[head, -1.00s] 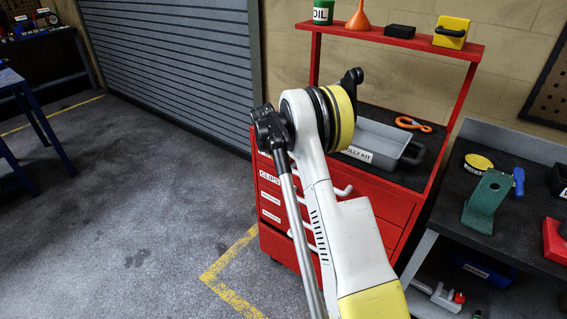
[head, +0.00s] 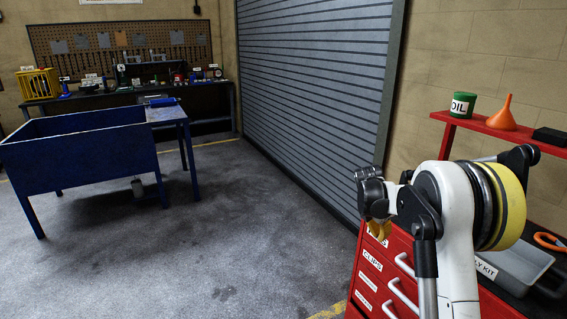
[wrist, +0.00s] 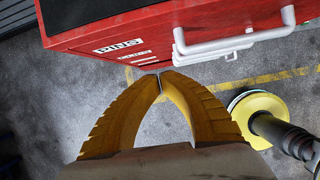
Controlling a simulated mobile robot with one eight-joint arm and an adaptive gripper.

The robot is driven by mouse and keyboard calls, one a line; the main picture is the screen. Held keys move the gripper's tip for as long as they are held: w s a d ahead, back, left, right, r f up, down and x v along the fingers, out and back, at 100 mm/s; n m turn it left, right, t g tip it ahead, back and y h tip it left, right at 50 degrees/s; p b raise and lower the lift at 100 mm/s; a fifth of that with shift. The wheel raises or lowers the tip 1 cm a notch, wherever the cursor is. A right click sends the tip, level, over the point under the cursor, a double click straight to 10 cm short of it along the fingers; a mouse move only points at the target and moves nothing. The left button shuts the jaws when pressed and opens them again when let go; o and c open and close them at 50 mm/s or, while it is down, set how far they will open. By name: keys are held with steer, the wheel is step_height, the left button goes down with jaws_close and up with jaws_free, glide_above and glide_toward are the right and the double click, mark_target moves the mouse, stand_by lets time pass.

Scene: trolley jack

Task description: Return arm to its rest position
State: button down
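My arm (head: 457,225) stands folded in front of the red tool cabinet in the head view. It has a white link and a yellow-and-black joint. My gripper (head: 378,232) shows only in small part there, its yellow-orange fingers low beside the cabinet's drawer side. In the wrist view, the two ribbed orange fingers of my gripper (wrist: 160,78) meet at their tips, with nothing held between them. The red cabinet (wrist: 200,25) with its "PINS" drawer and white handles lies just beyond the fingertips. I cannot tell the exact gap to it.
The red cabinet (head: 368,270) stands close at right, with an oil can (head: 462,104) and orange funnel (head: 503,113) on its shelf. A blue bin-like table (head: 80,160) stands at left. A roller shutter (head: 310,90) closes the back. The grey floor (head: 220,240) between is clear.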

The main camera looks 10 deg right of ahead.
steer(key=s+a+r+m+t+y, duration=0.25)
steer(key=s+a+r+m, duration=0.65)
steer(key=s+a+r, duration=0.5)
steer(key=s+a+m+t, duration=0.1)
steer(key=s+a+m, duration=0.2)
steer(key=s, duration=0.4)
steer(key=s+a+m+t+y, duration=0.1)
steer(key=s+a+m, duration=0.2)
steer(key=s+m, duration=0.2)
steer(key=s+a+f+m+t, duration=0.1)
steer(key=s+m, duration=0.3)
steer(key=s, duration=0.4)
steer(key=shift+s+a+m+y, duration=0.3)
steer(key=shift+a+y, duration=0.05)
steer(key=shift+a, duration=0.55)
steer(key=shift+f, duration=0.1)
